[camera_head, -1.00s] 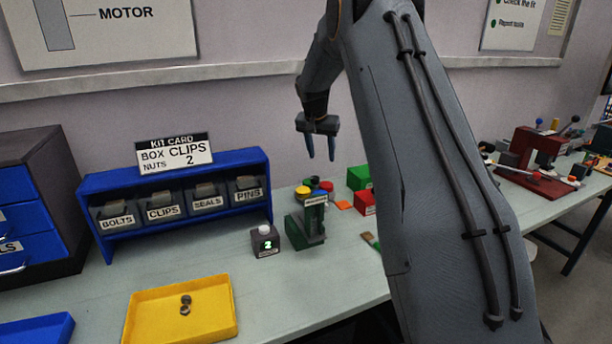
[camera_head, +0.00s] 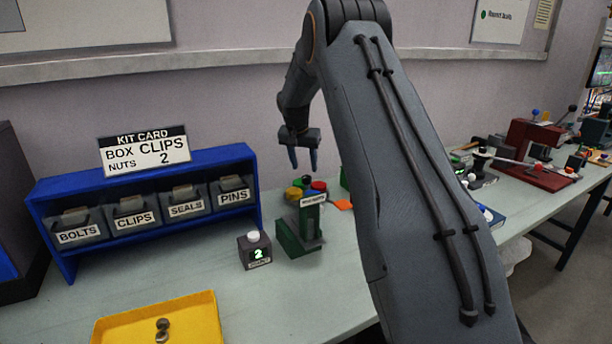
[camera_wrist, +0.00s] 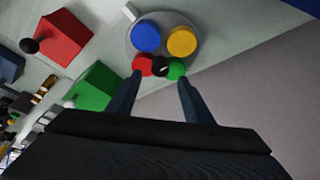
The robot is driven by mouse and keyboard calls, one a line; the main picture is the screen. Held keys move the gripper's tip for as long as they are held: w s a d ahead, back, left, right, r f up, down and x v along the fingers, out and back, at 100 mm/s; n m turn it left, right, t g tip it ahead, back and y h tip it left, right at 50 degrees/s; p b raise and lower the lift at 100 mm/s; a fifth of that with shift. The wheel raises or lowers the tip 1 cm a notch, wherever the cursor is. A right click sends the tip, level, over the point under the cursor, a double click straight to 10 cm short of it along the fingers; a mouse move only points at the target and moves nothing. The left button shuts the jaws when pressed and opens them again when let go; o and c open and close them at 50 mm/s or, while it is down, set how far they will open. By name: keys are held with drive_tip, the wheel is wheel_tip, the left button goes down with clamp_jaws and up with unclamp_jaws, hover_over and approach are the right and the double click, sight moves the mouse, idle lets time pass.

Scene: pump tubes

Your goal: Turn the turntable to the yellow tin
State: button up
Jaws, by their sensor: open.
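The turntable (camera_wrist: 190,55) is a round grey disc, seen in the wrist view at top centre. It carries a blue tin (camera_wrist: 145,36), a yellow tin (camera_wrist: 182,41), a red tin (camera_wrist: 142,65) and a green tin (camera_wrist: 176,69), with a dark knob (camera_wrist: 160,67) between the red and green ones. A pale tab (camera_wrist: 129,12) sticks out at its rim. In the head view the yellow tin (camera_head: 293,194) is at the left of the cluster. My gripper (camera_head: 303,160) is open and empty, above the turntable; the fingers (camera_wrist: 160,95) point toward it in the wrist view.
A green block device (camera_head: 300,235) and a small box reading 2 (camera_head: 255,250) stand in front of the turntable. A blue rack of bins (camera_head: 150,205) is at left, a yellow tray (camera_head: 200,322) in front. Red (camera_wrist: 60,38) and green boxes (camera_wrist: 95,85) lie beside the turntable.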

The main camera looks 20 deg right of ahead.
sight(306, 177)
drive_tip(key=shift+p+x, duration=0.8)
drive_tip(key=shift+x, duration=2.1)
drive_tip(key=shift+a, duration=0.1)
clamp_jaws()
